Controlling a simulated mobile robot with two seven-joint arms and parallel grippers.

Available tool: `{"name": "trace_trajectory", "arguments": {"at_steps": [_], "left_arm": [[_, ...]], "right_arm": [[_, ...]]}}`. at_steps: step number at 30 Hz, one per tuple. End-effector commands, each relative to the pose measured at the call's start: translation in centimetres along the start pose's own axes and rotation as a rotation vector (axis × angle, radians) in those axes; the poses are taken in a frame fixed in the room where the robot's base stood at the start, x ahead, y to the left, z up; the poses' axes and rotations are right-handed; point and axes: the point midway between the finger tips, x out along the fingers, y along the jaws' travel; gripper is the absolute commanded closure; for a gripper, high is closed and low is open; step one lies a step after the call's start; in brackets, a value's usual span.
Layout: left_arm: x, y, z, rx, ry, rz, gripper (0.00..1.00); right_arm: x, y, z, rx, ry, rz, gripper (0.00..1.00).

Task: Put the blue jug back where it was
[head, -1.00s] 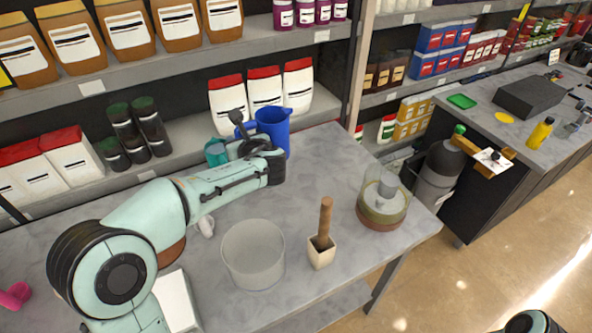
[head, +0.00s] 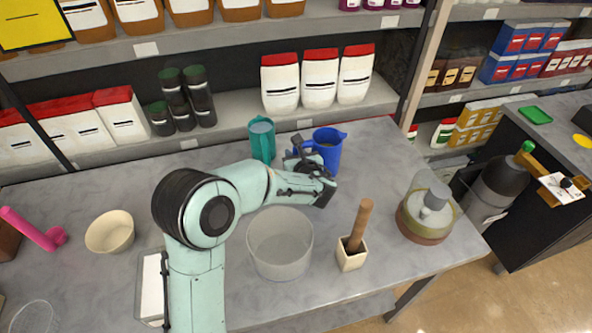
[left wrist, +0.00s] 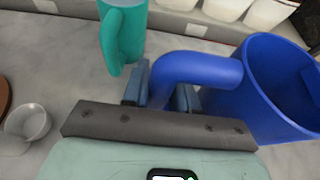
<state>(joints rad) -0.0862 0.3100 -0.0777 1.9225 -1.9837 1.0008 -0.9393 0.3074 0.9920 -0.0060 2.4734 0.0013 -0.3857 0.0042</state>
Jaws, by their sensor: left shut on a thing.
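The blue jug (head: 328,152) stands upright at the back of the grey table, just right of a teal jug (head: 262,140). My left gripper (head: 308,152) is at the blue jug's left side. In the left wrist view the blue jug (left wrist: 272,85) is at the right, and its handle runs between the two fingers of my left gripper (left wrist: 163,88), which are shut on it. The teal jug (left wrist: 122,35) shows ahead and apart from the fingers. I cannot tell whether the blue jug's base touches the table. My right gripper is not in view.
A clear round container (head: 279,243), a wooden-handled tool in a small square pot (head: 352,252) and a round vessel with a lid (head: 425,215) stand in front. A cream bowl (head: 110,232) is left. Shelves (head: 240,112) border the table's back. Table right of the jug is clear.

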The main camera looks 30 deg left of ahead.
Motion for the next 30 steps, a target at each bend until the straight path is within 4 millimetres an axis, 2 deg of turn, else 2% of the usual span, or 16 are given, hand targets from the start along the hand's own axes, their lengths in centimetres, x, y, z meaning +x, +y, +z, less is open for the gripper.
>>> {"name": "trace_trajectory", "arguments": {"at_steps": [5,12,15,28,29,30], "left_arm": [[0.5,-0.1,-1.0,-0.005,-0.005,0.0,1.0],[1.7,-0.1,-4.0,-0.001,-0.003,0.002,1.0],[2.0,-0.1,-4.7,-0.004,-0.004,0.0,1.0],[2.2,-0.1,-5.1,-0.005,-0.005,-0.001,1.0],[2.2,-0.1,-5.3,-0.001,-0.001,0.0,0.69],[2.2,-0.1,-5.3,-0.001,-0.001,0.0,0.56]], "right_arm": [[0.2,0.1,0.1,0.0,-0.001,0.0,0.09],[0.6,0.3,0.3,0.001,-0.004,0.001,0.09],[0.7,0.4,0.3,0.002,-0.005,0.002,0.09],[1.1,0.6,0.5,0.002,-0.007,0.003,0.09],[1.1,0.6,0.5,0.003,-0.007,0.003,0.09],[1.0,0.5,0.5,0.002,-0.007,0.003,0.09]]}}
